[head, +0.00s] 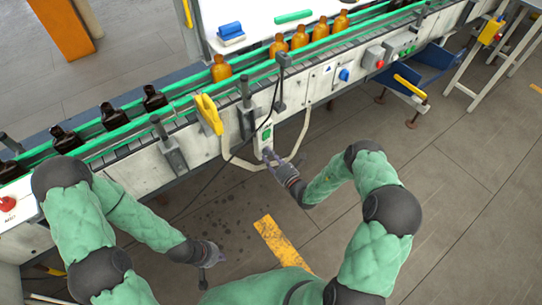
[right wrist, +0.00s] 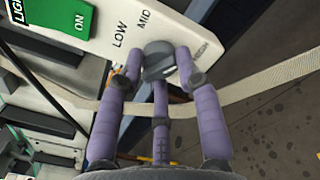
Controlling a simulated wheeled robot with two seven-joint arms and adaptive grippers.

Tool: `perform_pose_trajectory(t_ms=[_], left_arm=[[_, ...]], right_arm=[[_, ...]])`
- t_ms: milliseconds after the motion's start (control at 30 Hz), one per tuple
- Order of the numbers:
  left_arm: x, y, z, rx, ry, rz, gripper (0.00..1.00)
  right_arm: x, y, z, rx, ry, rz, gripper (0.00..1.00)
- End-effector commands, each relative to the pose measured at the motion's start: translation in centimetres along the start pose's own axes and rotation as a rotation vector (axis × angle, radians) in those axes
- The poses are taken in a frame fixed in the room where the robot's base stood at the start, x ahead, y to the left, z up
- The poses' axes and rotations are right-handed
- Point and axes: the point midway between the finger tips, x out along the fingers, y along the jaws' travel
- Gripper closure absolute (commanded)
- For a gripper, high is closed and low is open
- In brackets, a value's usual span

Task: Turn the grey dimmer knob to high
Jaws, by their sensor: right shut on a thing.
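The grey dimmer knob (right wrist: 158,60) sits on a white control box (right wrist: 118,20) marked LOW and MID. A third label beside the knob is partly covered by a finger. My right gripper (right wrist: 160,72) is shut on the knob, its purple fingers around it. I cannot clearly tell which mark the knob points to. In the head view the box (head: 263,146) hangs on the conveyor's front side, and my right gripper (head: 268,154) is at its lower end. My left gripper (head: 206,272) hangs low over the floor, away from the box; its finger opening is unclear.
A pale strap (right wrist: 265,82) runs close to the gripper. The conveyor (head: 150,128) carries amber bottles (head: 221,69) and dark bottles (head: 154,98). A yellow handled thing (head: 208,112) hangs left of the box.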

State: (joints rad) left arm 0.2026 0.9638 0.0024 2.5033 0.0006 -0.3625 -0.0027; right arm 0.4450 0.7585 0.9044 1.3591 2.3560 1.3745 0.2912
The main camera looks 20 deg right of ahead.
Motion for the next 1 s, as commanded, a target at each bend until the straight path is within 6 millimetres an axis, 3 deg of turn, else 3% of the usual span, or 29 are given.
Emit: perform_pose_trajectory(t_ms=[33,267,300,367,767,1000], left_arm=[[0.1,0.0,0.0,0.0,0.0,0.0,1.0],[0.1,0.0,0.0,0.0,0.0,0.0,1.0],[0.1,0.0,0.0,0.0,0.0,0.0,1.0],[0.1,0.0,0.0,0.0,0.0,0.0,1.0],[0.0,0.0,0.0,0.0,0.0,0.0,1.0],[0.0,0.0,0.0,0.0,0.0,0.0,1.0]], right_arm=[[-0.4,0.0,-1.0,0.013,0.019,-0.007,0.98],[-0.4,0.1,-1.1,0.013,0.021,-0.007,0.98],[-0.4,0.1,-1.1,0.014,0.021,-0.006,0.57],[-0.4,0.1,-1.1,0.013,0.02,-0.006,0.41],[-0.6,0.1,-0.5,0.005,0.011,-0.003,0.41],[-4.1,-0.1,-0.4,0.007,0.01,-0.006,0.41]])
